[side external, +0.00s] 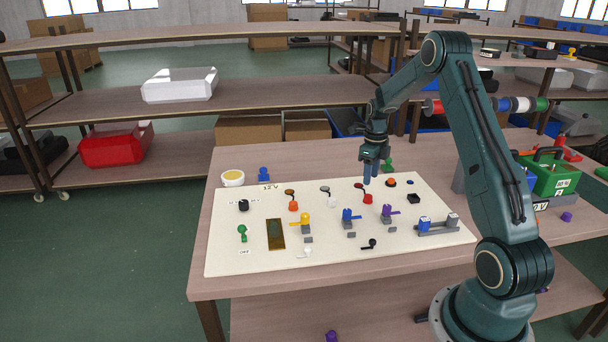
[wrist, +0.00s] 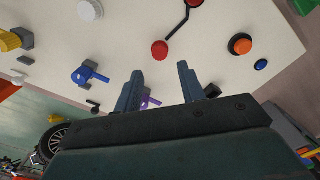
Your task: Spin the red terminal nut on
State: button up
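My gripper (side external: 371,180) points down over the right half of the cream board (side external: 225,262). Its two blue fingers stand apart with nothing between them, and the gap shows clearly in the wrist view (wrist: 160,82). A red round piece (side external: 367,199) sits on the board just in front of the fingers; in the wrist view this red piece (wrist: 160,49) lies just beyond the fingertips. A bent black link joins it to a second red piece (side external: 359,185), also at the top edge of the wrist view (wrist: 194,3). I cannot tell which is the nut.
An orange button (side external: 391,182) and a black box (side external: 413,198) lie to the right. Purple (side external: 387,211), blue (side external: 348,215) and yellow (side external: 305,220) levers stand in front. A white piece (side external: 332,202) is to the left. A green piece (side external: 388,165) stands behind the board.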

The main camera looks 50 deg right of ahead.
aim_at(368, 195)
notch_tip(368, 195, down, 7)
jog(key=shift+f, duration=0.1)
jog(key=c, duration=0.9)
jog(key=shift+o, duration=0.3)
jog(key=n, duration=0.4)
jog(key=shift+n, duration=0.3)
jog(key=n, duration=1.3)
jog(key=shift+r+n, duration=0.2)
jog(key=shift+n, duration=0.2)
jog(key=n, duration=0.8)
jog(key=shift+n, duration=0.4)
jog(key=n, duration=0.3)
jog(key=shift+w+n, duration=0.1)
jog(key=shift+n, duration=2.4)
